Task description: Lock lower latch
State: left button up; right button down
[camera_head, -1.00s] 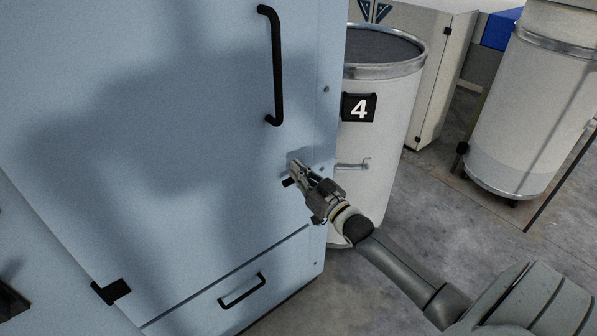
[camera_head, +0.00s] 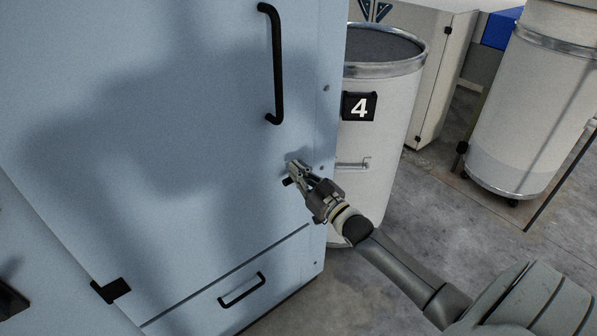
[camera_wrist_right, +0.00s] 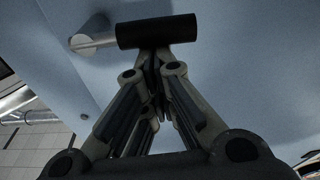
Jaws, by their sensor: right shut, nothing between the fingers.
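The lower latch shows in the right wrist view as a lever with a black cylindrical grip (camera_wrist_right: 157,31), a short metal arm and a round pivot on the pale blue door. In the head view only a small black end of the latch (camera_head: 288,182) shows beside the fingers; the rest is hidden. The door (camera_head: 200,150) sits flush with the cabinet front. My right gripper (camera_head: 297,168) is at the latch. In the wrist view its closed fingertips (camera_wrist_right: 153,60) are right at the black grip, with nothing between them; whether they touch it I cannot tell. My left gripper is out of view.
A black door handle (camera_head: 277,65) stands out above my right gripper. A drawer handle (camera_head: 242,289) is below, and a black hinge (camera_head: 112,290) is at lower left. A white can marked 4 (camera_head: 385,150) stands close to the right. Open floor (camera_head: 420,230) lies beyond.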

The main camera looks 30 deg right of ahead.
jog(key=shift+a+f, duration=0.1)
jog(key=shift+f, duration=0.15)
notch_tip(320, 180, down, 8)
jog(key=d+n+g+y+b, duration=0.2)
jog(key=n+b, duration=0.4)
jog(key=n, duration=1.2)
jog(key=shift+n, duration=0.3)
jog(key=shift+w+d+f, duration=0.1)
jog(key=shift+d, duration=0.05)
